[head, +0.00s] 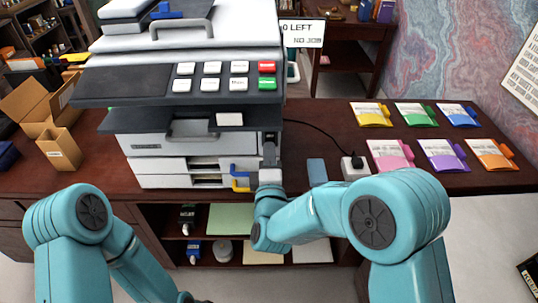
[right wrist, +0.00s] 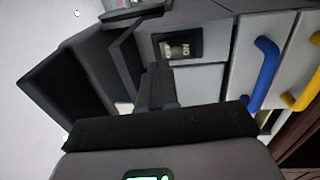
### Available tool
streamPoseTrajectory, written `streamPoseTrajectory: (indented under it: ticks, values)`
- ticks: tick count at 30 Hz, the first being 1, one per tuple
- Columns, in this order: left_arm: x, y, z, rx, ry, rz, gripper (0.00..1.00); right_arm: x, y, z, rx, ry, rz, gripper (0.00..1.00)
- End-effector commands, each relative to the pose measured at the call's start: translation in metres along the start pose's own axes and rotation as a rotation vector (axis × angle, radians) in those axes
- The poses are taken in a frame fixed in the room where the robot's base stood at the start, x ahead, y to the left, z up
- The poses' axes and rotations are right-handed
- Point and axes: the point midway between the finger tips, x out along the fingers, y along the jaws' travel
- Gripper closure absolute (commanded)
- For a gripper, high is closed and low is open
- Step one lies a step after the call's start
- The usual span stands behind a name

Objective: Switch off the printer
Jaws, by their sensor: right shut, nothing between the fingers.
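The printer (head: 150,144) is a large white and dark grey machine on the desk in the head view. Its front panel has several white buttons, a red button (head: 267,67) and a green button (head: 266,84). My right gripper (head: 269,155) is at the printer's front right edge, pointing away from me. In the right wrist view its fingers (right wrist: 156,84) are shut and empty, close to a dark recess holding a small switch (right wrist: 178,48) with pale lettering. I cannot tell whether they touch it. My left arm is low at the left; its gripper is not visible.
A blue handle (right wrist: 262,72) and a yellow handle (right wrist: 305,90) stick out beside the recess. A white socket block (head: 354,168) with a black plug and cable lies right of the printer. Coloured packets (head: 443,155) lie farther right. An open cardboard box (head: 55,110) stands left.

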Motion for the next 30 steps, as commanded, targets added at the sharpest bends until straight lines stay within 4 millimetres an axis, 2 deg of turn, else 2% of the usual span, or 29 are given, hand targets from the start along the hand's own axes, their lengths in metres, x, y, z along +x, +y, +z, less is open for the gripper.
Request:
streamPoseTrajectory:
  ticks: [3,19,24,30]
  values:
    - [0.002,-0.001,0.000,0.000,0.000,0.000,0.57,0.002,0.000,0.002,0.000,0.000,0.001,1.00]
    - [0.020,-0.007,0.000,0.000,0.000,0.000,0.57,-0.081,0.021,0.002,0.001,0.002,0.000,1.00]
    - [0.021,-0.007,0.000,0.000,0.000,0.000,0.57,-0.092,0.024,0.002,0.000,0.000,0.001,1.00]
    - [0.020,-0.007,0.000,0.000,0.000,0.000,0.57,-0.094,0.025,0.002,0.000,-0.001,0.000,1.00]
